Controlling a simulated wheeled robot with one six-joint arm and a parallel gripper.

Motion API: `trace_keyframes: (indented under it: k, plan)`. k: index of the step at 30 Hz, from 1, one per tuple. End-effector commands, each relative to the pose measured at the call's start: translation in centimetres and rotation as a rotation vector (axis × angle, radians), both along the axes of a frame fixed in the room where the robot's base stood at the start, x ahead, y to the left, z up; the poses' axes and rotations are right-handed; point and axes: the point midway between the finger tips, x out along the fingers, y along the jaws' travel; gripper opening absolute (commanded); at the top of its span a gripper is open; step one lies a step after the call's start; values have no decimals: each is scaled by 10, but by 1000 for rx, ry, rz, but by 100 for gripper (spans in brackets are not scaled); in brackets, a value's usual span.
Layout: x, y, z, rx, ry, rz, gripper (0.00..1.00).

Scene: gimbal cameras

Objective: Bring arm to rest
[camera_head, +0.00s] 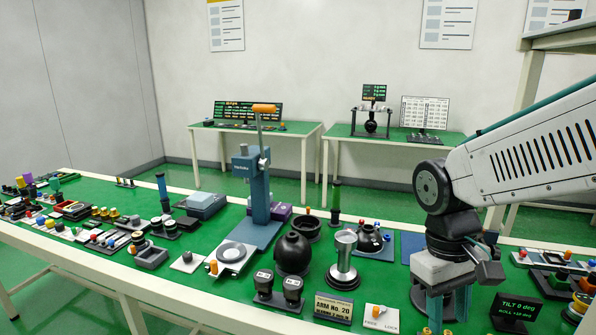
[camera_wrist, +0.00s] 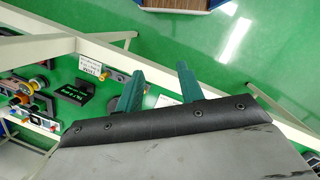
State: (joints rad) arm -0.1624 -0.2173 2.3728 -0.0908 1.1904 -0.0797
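My arm reaches in from the right in the head view, with its wrist bent down. My gripper (camera_head: 449,312) points downward over the front right part of the green bench (camera_head: 385,278). Its two teal fingers stand apart. In the wrist view my gripper (camera_wrist: 160,70) also shows both fingers spread, with only the pale bench frame and green floor behind the gap. It holds nothing. A dark round part shows behind the fingers in the head view; whether they touch it cannot be told.
A blue lever press (camera_head: 256,195) rises mid-bench. Small parts crowd the left. A pale post stands at right.

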Motion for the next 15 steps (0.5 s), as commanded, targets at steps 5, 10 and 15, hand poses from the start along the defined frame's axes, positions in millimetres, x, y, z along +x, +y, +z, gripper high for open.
trace_keyframes:
  k: [5,10,15]
  plan:
    - [-52,-13,23,48,-99,-153,38]
    - [-87,-21,35,87,-196,-234,38]
    - [-101,-27,47,100,-283,-266,38]
